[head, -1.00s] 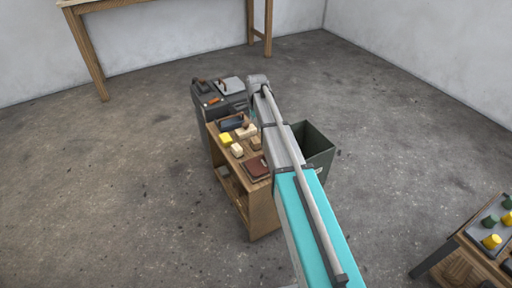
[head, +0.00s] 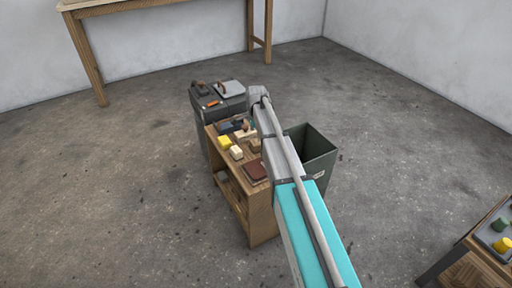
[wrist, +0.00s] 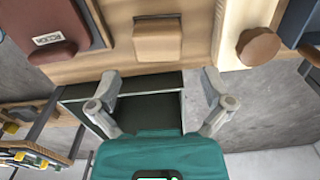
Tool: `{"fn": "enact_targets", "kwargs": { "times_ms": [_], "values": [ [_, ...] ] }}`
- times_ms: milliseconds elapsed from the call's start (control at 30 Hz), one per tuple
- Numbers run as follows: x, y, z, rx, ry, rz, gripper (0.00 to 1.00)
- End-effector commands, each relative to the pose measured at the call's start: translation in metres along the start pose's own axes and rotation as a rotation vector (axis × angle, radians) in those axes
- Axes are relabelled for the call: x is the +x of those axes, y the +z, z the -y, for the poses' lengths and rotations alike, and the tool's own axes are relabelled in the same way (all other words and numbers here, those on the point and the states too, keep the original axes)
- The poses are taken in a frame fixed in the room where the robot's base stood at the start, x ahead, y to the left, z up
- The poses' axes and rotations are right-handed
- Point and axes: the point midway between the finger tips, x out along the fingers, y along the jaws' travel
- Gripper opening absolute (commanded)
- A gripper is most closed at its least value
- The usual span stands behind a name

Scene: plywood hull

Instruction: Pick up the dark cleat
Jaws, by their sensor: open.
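A brown wooden block, which I take as the dark cleat (wrist: 157,42), lies on the wooden bench top near its edge. In the head view the cleat (head: 255,145) is beside my arm and partly hidden by it. In the wrist view my gripper (wrist: 160,82) is open and empty, its two fingers spread wide. The cleat shows beyond the gap between the fingertips, apart from them. In the head view the gripper is mostly hidden behind my arm.
A dark red book-like object (wrist: 48,32) lies on one side of the cleat, and a pale board with a round brown knob (wrist: 258,46) on the other.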

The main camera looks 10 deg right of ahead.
Motion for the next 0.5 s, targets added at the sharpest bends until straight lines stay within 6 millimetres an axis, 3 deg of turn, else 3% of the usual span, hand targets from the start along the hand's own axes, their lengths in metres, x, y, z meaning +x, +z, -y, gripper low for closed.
{"fn": "enact_targets", "kwargs": {
  "times_ms": [267, 500],
  "values": [
    [0.004, 0.001, 0.000, 0.000, 0.000, 0.000, 1.00],
    [0.019, 0.003, -0.001, -0.001, 0.000, 0.000, 1.00]
  ]
}}
